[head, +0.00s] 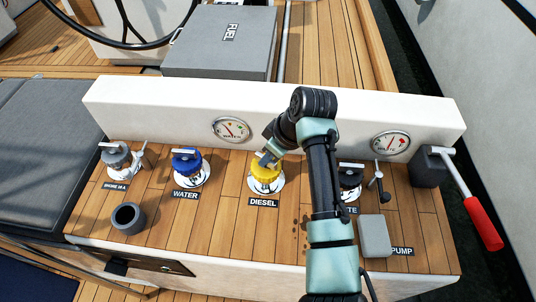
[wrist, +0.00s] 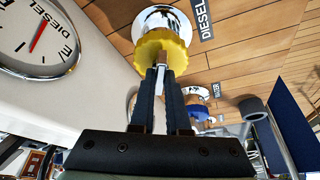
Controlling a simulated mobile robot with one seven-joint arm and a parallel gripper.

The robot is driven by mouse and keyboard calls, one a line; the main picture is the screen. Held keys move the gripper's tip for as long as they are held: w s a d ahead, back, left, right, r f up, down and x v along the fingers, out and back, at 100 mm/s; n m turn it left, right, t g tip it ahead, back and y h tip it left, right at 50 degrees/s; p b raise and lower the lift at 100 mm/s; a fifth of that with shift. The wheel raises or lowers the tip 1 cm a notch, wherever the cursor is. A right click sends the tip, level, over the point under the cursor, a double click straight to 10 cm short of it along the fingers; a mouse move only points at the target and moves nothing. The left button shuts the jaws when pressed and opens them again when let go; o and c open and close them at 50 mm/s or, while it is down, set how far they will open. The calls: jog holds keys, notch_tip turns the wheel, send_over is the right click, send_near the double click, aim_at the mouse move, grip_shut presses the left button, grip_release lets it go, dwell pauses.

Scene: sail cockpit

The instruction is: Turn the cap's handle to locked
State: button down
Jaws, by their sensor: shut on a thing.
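The yellow diesel cap (head: 265,177) sits on its chrome deck filler, behind the DIESEL label (head: 263,203). In the wrist view the yellow cap (wrist: 163,50) is at the top centre. My gripper (head: 266,158) reaches the cap from above and is shut on the cap's handle. In the wrist view both dark fingers of my gripper (wrist: 163,75) close on the pale handle (wrist: 160,105), which shows between them. The fingers partly hide the handle, and I cannot tell its exact angle. No locked mark is readable.
The blue water cap (head: 188,163) and a grey cap (head: 117,157) stand to the left. A black cap (head: 349,177) stands right, partly behind my arm. A grey cup (head: 128,218) is front left. A red-handled pump lever (head: 484,223) is far right. A white gauge wall (head: 280,125) runs behind.

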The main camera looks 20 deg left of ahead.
jog(key=shift+r+p, duration=0.1)
jog(key=shift+p, duration=0.2)
jog(key=shift+s+r+m+t+p, duration=0.15)
jog(key=shift+m+t+p, duration=0.25)
jog(key=shift+m+p, duration=0.6)
jog(key=m+p, duration=0.2)
jog(key=p, duration=0.1)
jog(key=shift+a+t, duration=0.1)
jog(key=shift+t, duration=0.3)
jog(key=m+p, duration=0.2)
jog(key=m+t+h+p, duration=0.1)
jog(key=m, duration=0.1)
jog(key=shift+s+a+h+p, duration=0.1)
jog(key=shift+h+p, duration=0.2)
jog(key=shift+p, duration=0.1)
jog(key=m+p, duration=0.1)
jog(key=m, duration=0.1)
jog(key=shift+m+t+h+p, duration=0.3)
jog(key=shift+m+h, duration=0.1)
jog(key=m, duration=0.1)
jog(key=m+h, duration=0.1)
jog(key=m, duration=0.1)
jog(key=shift+a+f+p, duration=0.15)
jog(key=shift+f+p, duration=0.05)
jog(key=shift+p, duration=0.2)
jog(key=shift+m+h, duration=0.9)
jog(key=shift+m, duration=1.2)
